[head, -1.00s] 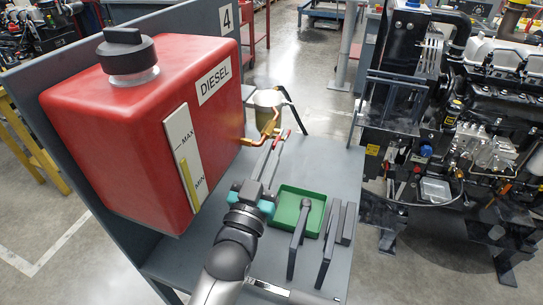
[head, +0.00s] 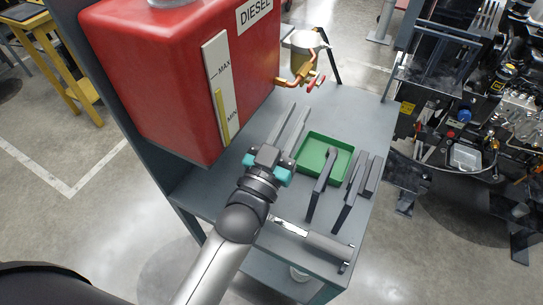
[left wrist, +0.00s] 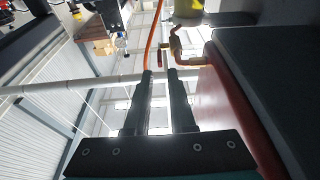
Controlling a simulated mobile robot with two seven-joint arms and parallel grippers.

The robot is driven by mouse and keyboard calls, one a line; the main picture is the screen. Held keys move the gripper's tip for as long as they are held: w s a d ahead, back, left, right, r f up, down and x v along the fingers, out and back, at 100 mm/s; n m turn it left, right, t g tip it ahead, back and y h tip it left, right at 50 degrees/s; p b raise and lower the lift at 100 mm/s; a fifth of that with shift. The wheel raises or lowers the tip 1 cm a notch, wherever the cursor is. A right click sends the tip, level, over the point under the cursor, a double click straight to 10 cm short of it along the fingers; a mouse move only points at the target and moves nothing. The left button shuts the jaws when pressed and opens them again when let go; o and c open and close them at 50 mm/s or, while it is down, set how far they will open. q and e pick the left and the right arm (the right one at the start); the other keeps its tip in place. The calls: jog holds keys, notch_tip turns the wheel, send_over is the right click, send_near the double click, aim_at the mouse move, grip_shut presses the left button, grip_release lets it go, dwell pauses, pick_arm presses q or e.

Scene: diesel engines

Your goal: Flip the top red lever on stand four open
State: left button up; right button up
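The red diesel tank (head: 180,75) of the stand fills the upper left of the head view. At its right side, a brass valve fitting (head: 300,72) carries a small red lever (head: 314,84) beneath a glass filter bowl (head: 304,42). The brass fitting (left wrist: 178,48) also shows near the top of the left wrist view. My left gripper (head: 299,107) is open and empty, its two long fingers apart and pointing toward the valve from below. The fingertips (left wrist: 159,74) are short of the fitting. My right gripper is not in view.
A grey stand shelf (head: 365,115) lies under the valve. A green tray (head: 340,148) and several dark grey tools (head: 345,200) rest on it. An engine (head: 500,110) stands at the right, and a yellow frame (head: 55,60) at the left.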

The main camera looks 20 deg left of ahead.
pick_arm(q)
jog(key=v, duration=1)
jog(key=shift+s+a, duration=0.1)
jog(key=shift+s, duration=0.15)
